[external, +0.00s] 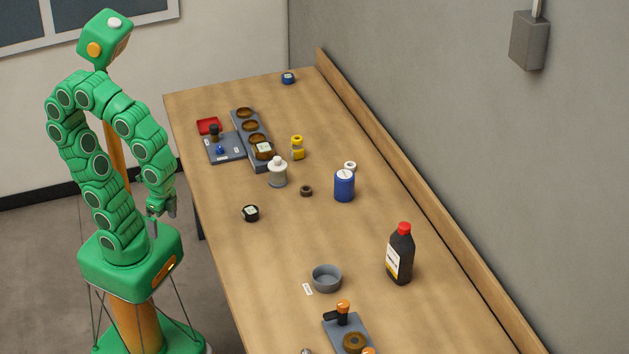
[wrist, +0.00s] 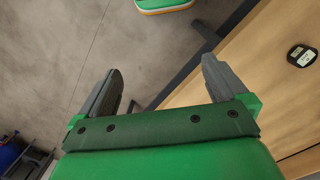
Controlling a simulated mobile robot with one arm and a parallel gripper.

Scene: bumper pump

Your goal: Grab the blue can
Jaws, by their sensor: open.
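The blue can (external: 344,186) stands upright on the wooden table, right of the table's middle in the external view. It has a pale top. It does not show in the wrist view. My gripper (external: 161,215) hangs beside the table's left edge, well apart from the can. In the wrist view my gripper (wrist: 160,90) is open, with both fingers spread and nothing between them. The floor and the table edge show beyond the fingers.
A white ring (external: 350,166) is just behind the can. A dark red-capped bottle (external: 400,255) stands nearer. The wall ledge (external: 420,209) runs along the right.

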